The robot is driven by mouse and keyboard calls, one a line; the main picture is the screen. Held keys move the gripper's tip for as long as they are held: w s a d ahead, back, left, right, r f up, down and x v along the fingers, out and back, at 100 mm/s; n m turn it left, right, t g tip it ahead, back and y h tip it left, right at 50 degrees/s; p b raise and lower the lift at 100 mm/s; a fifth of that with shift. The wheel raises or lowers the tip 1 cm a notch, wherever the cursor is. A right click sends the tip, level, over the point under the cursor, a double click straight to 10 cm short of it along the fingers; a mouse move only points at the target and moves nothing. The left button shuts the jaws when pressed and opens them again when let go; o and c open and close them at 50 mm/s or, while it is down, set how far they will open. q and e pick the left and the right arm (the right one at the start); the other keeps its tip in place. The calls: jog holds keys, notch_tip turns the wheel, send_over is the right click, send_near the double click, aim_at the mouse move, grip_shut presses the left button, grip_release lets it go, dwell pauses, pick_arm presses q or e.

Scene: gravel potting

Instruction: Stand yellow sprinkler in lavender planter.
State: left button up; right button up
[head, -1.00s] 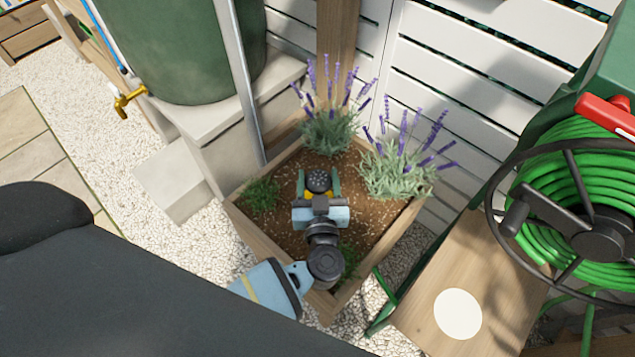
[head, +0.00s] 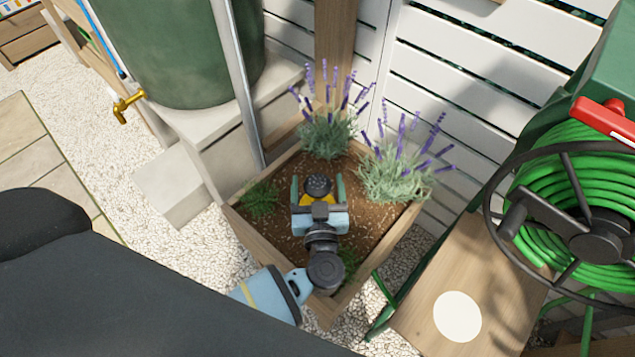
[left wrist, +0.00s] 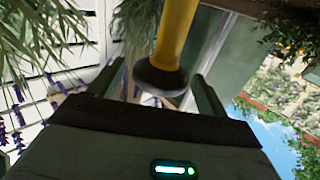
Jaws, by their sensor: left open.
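The yellow sprinkler (head: 318,186), with a dark perforated round head, appears upright over the soil of the lavender planter (head: 250,235), a square wooden box. Its foot is hidden in the head view. My left gripper (head: 318,191) is open, one green finger on each side of the sprinkler, with gaps visible. In the left wrist view the sprinkler's yellow stem and dark head (left wrist: 160,80) show between the spread fingers of the left gripper (left wrist: 157,92). My right gripper is not in view.
Two lavender plants (head: 395,175) grow at the planter's back and right, with low green tufts at its left and front. A white slatted fence (head: 490,60) stands behind. A green water barrel (head: 180,50) is left; a hose reel (head: 590,200) and wooden surface (head: 480,270) are right.

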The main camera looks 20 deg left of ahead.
pick_arm(q)
jog(key=p+v, duration=0.1)
jog(key=v, duration=0.6)
jog(key=shift+w, duration=0.1)
jog(key=shift+r, duration=0.1)
